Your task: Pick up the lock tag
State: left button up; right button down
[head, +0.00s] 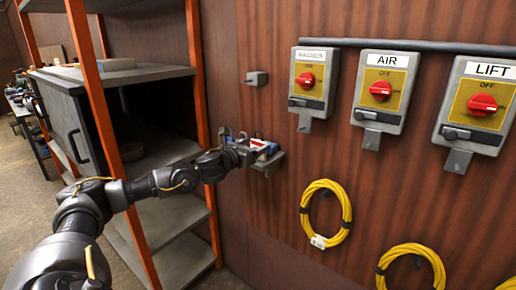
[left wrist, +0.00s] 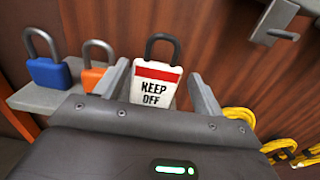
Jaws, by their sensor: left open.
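The lock tag (left wrist: 157,82) is white with a red band, the words KEEP OFF and a dark loop on top. It stands upright at the small grey wall shelf (left wrist: 30,97). My left gripper (left wrist: 160,88) is open, with one finger on each side of the tag in the left wrist view. I cannot tell whether the fingers touch it. The tag's lower edge is hidden behind the gripper body. In the head view the left gripper (head: 250,147) reaches the shelf (head: 272,164), and the tag (head: 258,143) shows small there. My right gripper is not in view.
A blue padlock (left wrist: 50,72) and an orange padlock (left wrist: 92,78) stand left of the tag. Switch boxes, one marked AIR (head: 383,90) and one LIFT (head: 475,103), hang on the wall. A yellow coil (head: 346,205) hangs below. An orange-post rack (head: 90,90) stands at left.

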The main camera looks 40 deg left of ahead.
aim_at(257, 143)
pick_arm(q)
jog(key=w+p, duration=0.2)
jog(key=w, duration=0.3)
jog(key=shift+a, duration=0.2)
jog(key=shift+c, duration=0.4)
jog(key=c, duration=0.7)
